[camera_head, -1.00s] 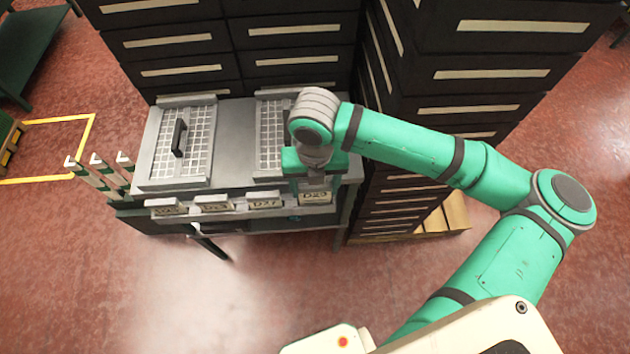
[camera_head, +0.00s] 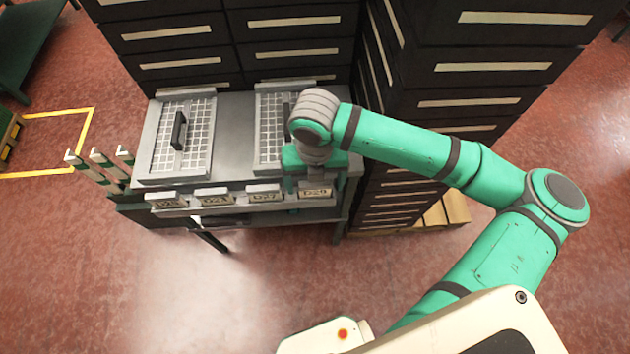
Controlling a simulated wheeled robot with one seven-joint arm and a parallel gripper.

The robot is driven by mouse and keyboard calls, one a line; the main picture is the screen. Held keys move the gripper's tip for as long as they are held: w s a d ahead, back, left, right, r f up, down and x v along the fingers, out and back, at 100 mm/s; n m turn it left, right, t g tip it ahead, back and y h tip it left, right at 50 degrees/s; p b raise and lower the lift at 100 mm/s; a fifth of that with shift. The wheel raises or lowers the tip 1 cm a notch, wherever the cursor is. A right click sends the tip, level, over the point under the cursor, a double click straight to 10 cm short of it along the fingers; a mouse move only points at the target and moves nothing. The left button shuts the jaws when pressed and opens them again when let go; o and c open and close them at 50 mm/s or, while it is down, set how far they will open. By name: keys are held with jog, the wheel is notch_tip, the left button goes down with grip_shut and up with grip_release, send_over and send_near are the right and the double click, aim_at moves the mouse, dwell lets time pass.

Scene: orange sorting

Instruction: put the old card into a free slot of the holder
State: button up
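Several small cards with dark codes sit in a row along the grey table's front edge: a left one (camera_head: 165,200), a second (camera_head: 213,197), a third reading D27 (camera_head: 263,193) and a right one reading D29 (camera_head: 314,192). I cannot tell which is the old card. My gripper (camera_head: 313,182) points down at the right card, at the table's front right. Its fingers are small and partly hidden, so I cannot tell whether they grip that card. A rack with white-tipped uprights (camera_head: 100,160) stands at the table's left end and may be the holder; its slots are unclear.
The grey table (camera_head: 232,130) carries two grid panels, the left one (camera_head: 190,155) with a black handle and the right one (camera_head: 268,125) partly behind my arm. Dark drawer cabinets (camera_head: 290,45) stand behind and to the right (camera_head: 470,75). The red floor in front is clear.

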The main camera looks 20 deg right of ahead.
notch_tip(320, 180, up, 11)
dwell(0.7)
dwell(0.3)
notch_tip(320, 180, up, 7)
dwell(0.8)
jog(key=shift+f, duration=0.1)
